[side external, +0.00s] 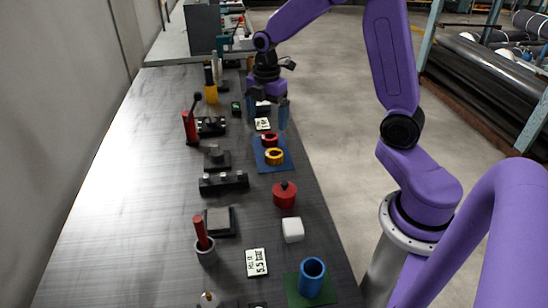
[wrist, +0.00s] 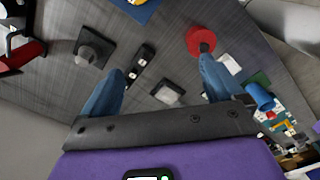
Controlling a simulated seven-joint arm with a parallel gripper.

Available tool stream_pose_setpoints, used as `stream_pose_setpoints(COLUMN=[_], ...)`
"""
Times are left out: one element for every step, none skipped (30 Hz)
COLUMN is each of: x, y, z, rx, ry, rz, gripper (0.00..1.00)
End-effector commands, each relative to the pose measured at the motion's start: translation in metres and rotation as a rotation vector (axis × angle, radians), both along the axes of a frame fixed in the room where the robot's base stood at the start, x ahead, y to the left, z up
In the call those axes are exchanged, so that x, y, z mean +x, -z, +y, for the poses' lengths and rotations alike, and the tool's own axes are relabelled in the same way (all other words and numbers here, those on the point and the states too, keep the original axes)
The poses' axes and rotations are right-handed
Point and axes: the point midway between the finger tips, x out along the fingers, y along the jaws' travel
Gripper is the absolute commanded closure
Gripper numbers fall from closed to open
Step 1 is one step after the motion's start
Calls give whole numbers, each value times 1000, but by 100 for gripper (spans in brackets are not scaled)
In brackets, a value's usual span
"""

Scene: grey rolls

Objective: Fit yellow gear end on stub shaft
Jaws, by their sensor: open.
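The yellow gear end (side external: 274,157) looks like a yellow ring lying on a blue mat (side external: 283,166). In the wrist view only a sliver of yellow (wrist: 137,2) shows at the top edge, on the blue mat (wrist: 145,13). A dark square block with a short upright stub (side external: 215,155), left of the mat, appears to be the stub shaft; it also shows at upper left in the wrist view (wrist: 93,50). My gripper (side external: 267,112) has blue fingers, open and empty, above the table beyond the mat. Its fingers spread wide in the wrist view (wrist: 163,75).
A red ring (side external: 270,140) lies beside the yellow one. A red knobbed piece (side external: 284,196), white block (side external: 292,230), black bar (side external: 223,183) and blue cylinder (side external: 312,277) stand nearer the side camera. A red lever tool (side external: 190,126) stands left. Bare table lies along the left.

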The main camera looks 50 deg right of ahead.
Motion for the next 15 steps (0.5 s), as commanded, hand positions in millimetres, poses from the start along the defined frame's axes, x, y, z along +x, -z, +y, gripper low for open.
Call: stream_pose_setpoints(x=[10,14,20,23,26,29,30,32,33,34,35,35,35,35,35], y=[6,8,12,14,16,19,21,22,24,25,26,27,29,31,35], z=[-18,-28,-40,-49,-57,-67,-73,-78,-84,-88,-91,-93,-94,-95,-96], rx=[0,0,-1,-1,-1,-1,-1,-1,-1,-1,-1,-1,0,0,0], ry=[-15,-31,-51,-66,-78,-94,-104,-114,-125,-132,-137,-143,-145,-147,-148], rz=[4,4,5,5,6,6,6,7,7,6,6,7,8,9,9], gripper=[6,6,6,6,6,6,6,6,6,6,6,6,6,6,6])
